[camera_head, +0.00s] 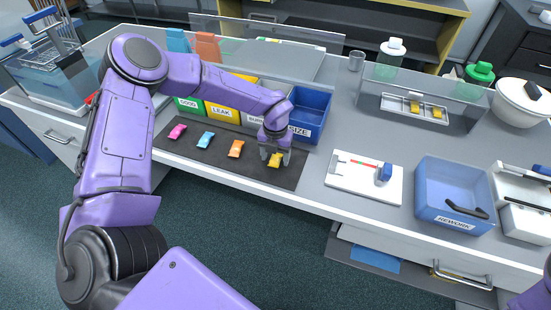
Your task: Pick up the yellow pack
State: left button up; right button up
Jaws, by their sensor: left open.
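The yellow pack (275,160) lies at the right end of a row of packs on the dark mat (222,162). My left gripper (275,157) points down over the yellow pack, open, with its fingers around or just above it; I cannot tell whether they touch it. An orange pack (236,149), a blue pack (206,140) and a pink pack (178,131) lie to its left on the mat.
Labelled bins stand behind the mat, among them the yellow LEAK bin (222,112) and the blue SIZE bin (310,112). A white gauge board (364,177) and a blue REWORK bin (453,194) stand to the right. The bench's front edge runs close below the mat.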

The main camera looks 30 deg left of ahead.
pick_arm(q)
jog(key=c, duration=1.1)
